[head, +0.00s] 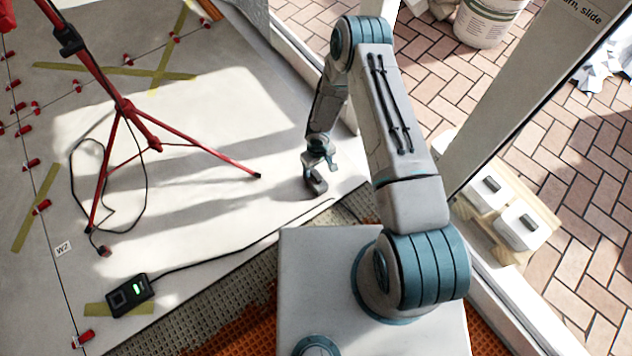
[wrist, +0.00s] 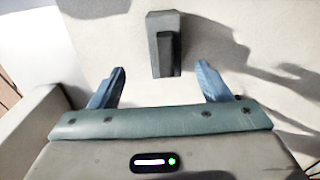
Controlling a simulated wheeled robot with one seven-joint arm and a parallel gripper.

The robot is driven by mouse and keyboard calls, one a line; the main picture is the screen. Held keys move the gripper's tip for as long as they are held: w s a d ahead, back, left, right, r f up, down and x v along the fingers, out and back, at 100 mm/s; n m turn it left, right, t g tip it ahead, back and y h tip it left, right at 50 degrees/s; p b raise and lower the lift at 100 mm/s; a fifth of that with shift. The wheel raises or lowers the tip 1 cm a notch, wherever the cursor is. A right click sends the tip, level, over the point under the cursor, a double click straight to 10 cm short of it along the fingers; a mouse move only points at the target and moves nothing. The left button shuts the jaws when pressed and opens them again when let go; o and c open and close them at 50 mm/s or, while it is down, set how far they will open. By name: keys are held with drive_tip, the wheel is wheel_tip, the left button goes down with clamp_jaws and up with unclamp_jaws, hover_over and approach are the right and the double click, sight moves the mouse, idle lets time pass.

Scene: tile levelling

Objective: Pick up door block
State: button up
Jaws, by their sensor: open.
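The door block (wrist: 165,48) is a dark grey wedge-like piece. In the wrist view it lies just beyond my gripper (wrist: 160,80), roughly centred between the two blue fingers, which are apart with nothing between them. In the head view the block (head: 314,183) is on the pale floor near the door frame, just below my gripper (head: 321,160). The gripper partly overlaps it there, and I cannot tell the exact gap. No finger is seen closed on the block.
A red tripod (head: 128,112) with a looping black cable stands at the left. A dark box with a green light (head: 131,295) lies on the floor. Red clips line the tile joints. A door frame (head: 290,45) rises behind the block. Pale floor left of the block is mostly clear.

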sight(316, 173)
wheel_tip(316, 173, down, 4)
drive_tip(key=shift+f+b, duration=0.1)
drive_tip(key=shift+b, duration=0.35)
drive_tip(key=f+b, duration=0.1)
drive_tip(key=f, duration=0.2)
drive_tip(key=a+f+b, duration=0.1)
drive_tip(key=f, duration=0.1)
drive_tip(key=shift+b, duration=0.3)
drive_tip(key=shift+d, duration=0.1)
drive_tip(key=shift+c, duration=0.3)
clamp_jaws()
